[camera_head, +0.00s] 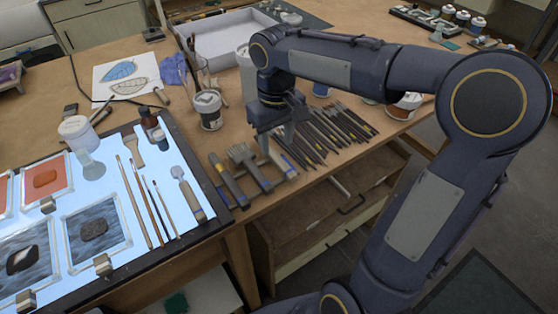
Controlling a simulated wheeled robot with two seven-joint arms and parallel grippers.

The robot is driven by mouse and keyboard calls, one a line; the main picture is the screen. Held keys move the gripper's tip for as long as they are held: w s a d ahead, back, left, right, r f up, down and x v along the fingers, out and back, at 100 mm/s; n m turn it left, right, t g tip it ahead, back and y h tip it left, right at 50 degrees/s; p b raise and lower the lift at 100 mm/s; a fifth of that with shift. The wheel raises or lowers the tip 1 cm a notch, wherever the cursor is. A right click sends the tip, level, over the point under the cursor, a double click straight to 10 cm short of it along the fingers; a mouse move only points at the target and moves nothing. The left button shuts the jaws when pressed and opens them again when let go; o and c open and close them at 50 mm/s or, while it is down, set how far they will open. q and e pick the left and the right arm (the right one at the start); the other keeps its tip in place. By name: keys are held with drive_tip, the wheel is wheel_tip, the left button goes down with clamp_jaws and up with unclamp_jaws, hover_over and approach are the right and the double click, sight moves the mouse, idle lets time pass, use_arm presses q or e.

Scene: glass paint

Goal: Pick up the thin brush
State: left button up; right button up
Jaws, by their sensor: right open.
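Several slim brushes lie side by side on the lit panel (108,180) at the left. The slimmest-looking one (163,206) lies at their right. I cannot tell for sure which is the thin brush. A second group of dark, slim brushes or tools (338,130) lies in a row on the brown table. My left gripper is out of view.
A jar (208,110) and a cup holding brushes stand left of my right gripper. A white tray (225,38) lies behind. The table's front edge drops to open drawers (325,215).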

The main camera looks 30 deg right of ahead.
sight(279, 159)
drive_tip(key=f, duration=0.5)
drive_tip(key=shift+d+f, duration=0.25)
drive_tip(key=shift+f, duration=0.1)
clamp_jaws()
